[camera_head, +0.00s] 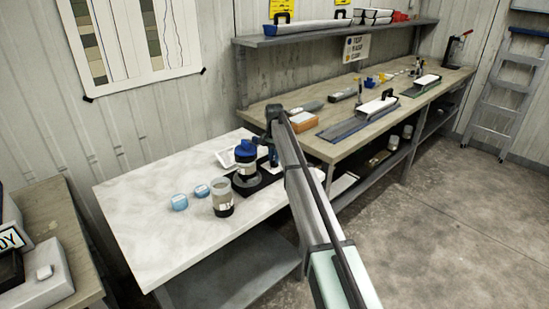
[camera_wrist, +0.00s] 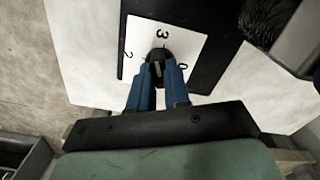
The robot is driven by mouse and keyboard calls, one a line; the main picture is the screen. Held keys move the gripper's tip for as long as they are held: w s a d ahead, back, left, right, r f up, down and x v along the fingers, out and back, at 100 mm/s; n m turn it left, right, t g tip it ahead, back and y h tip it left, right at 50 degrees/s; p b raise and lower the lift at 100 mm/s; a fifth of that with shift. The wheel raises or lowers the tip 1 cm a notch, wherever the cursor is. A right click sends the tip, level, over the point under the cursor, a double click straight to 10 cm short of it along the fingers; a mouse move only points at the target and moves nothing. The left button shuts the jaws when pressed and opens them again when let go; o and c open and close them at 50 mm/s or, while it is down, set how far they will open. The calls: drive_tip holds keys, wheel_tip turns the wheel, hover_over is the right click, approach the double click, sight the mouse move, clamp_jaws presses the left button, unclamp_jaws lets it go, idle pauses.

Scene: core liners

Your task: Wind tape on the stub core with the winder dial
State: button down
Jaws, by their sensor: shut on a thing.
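The winder has a black base (camera_head: 257,183) on the pale table, with an upright clear-and-grey core (camera_head: 246,170) standing on it. A blue piece (camera_head: 245,150) sits on top of the core. In the wrist view, a white dial plate (camera_wrist: 185,38) shows the marks 2, 3 and 0 around a dark dial knob (camera_wrist: 157,53). My gripper (camera_wrist: 158,75) has its blue fingers closed on this knob; the light pointer line shows between them. In the head view my arm partly hides the dial.
A clear jar with a dark lower part (camera_head: 222,197) and two blue caps (camera_head: 179,202) (camera_head: 201,190) stand left of the winder. A white tray (camera_head: 228,158) lies behind it. The table's left part is clear. A longer workbench (camera_head: 345,150) adjoins on the right.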

idle(0.3)
drive_tip(key=c, duration=1.1)
unclamp_jaws()
wheel_tip(320, 180, up, 14)
drive_tip(key=shift+f, duration=0.1)
